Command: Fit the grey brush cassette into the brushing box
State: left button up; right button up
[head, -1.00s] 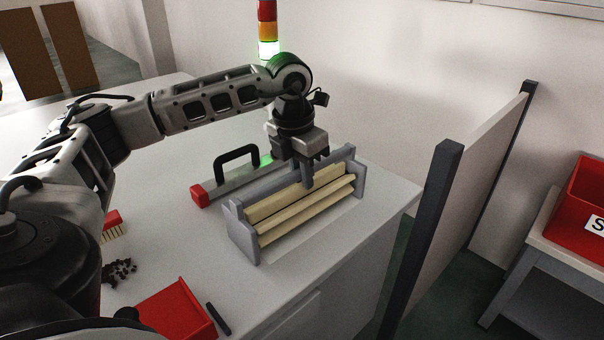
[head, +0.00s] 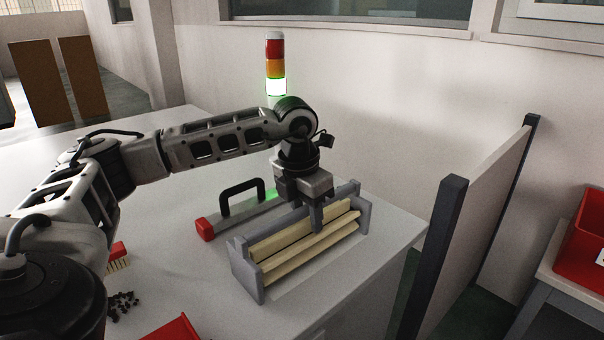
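The grey brush cassette (head: 246,274) stands on the white worktop, with grey end plates and long cream strips between them. My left gripper (head: 317,222) points down over its middle, at the rear long side. One finger shows in front of the rear cream strip; the other is hidden behind the gripper body and cassette, so I cannot tell whether it is shut on it. I cannot clearly make out a separate brushing box. My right gripper is out of view.
Behind the cassette lies a bar with a red end cap (head: 205,229) and black handle (head: 241,187). A lit signal tower (head: 275,64) stands behind. A brush (head: 118,257), dark crumbs (head: 122,303) and a red tray (head: 174,329) lie front left. A partition (head: 470,220) stands right.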

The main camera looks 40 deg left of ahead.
pick_arm(q)
notch_tip(320, 180, up, 15)
jog(key=s, duration=0.2)
jog(key=shift+s, duration=0.1)
